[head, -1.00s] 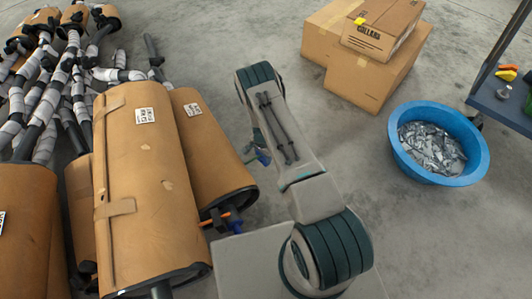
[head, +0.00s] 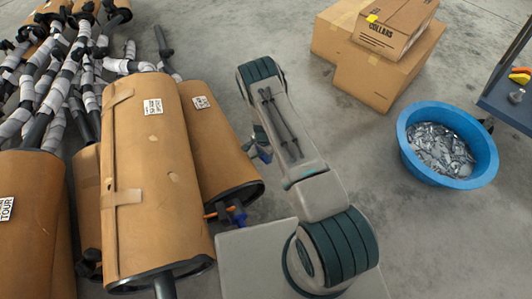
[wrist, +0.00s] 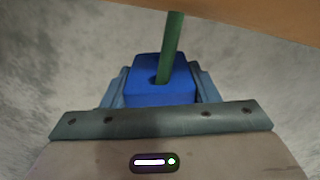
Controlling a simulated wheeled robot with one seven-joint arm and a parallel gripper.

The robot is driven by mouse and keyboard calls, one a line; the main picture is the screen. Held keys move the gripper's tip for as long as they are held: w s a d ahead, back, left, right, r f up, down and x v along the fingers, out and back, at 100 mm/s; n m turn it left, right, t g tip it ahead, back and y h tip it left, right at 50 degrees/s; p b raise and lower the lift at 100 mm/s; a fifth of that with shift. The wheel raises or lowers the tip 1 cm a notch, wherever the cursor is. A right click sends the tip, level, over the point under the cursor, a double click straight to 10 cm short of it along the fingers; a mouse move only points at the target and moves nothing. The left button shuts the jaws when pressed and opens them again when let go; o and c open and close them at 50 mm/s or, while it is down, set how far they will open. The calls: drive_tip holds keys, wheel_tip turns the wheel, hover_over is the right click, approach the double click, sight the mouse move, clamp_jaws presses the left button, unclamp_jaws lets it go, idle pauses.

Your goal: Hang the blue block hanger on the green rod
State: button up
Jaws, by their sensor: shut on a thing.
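The blue block hanger (wrist: 150,82) sits between the pale blue fingers of my gripper (wrist: 160,88) in the wrist view; the gripper is shut on it. The green rod (wrist: 171,40) comes down from the top of the wrist view and meets a hole in the block's face. The rod's lower end is hidden, so it appears to be in the hole, but I cannot tell how deep. In the head view, a small blue piece (head: 237,213) shows beside the lower end of a brown muffler; I cannot tell whether it is the hanger or my gripper.
Brown wrapped mufflers (head: 155,180) with wrapped pipes (head: 60,80) fill the left. A brown surface (wrist: 260,18) crosses the top of the wrist view. Cardboard boxes (head: 375,75) and a blue tub (head: 447,172) of metal scraps stand right.

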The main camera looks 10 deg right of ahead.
drive_tip(key=shift+a, duration=0.55)
drive_tip(key=o, duration=1.1)
drive_tip(key=shift+a+r, duration=0.1)
drive_tip(key=shift+a, duration=0.05)
drive_tip(key=shift+o, duration=0.2)
drive_tip(key=shift+d, duration=0.35)
wheel_tip(320, 180, up, 14)
drive_tip(key=p, duration=0.4)
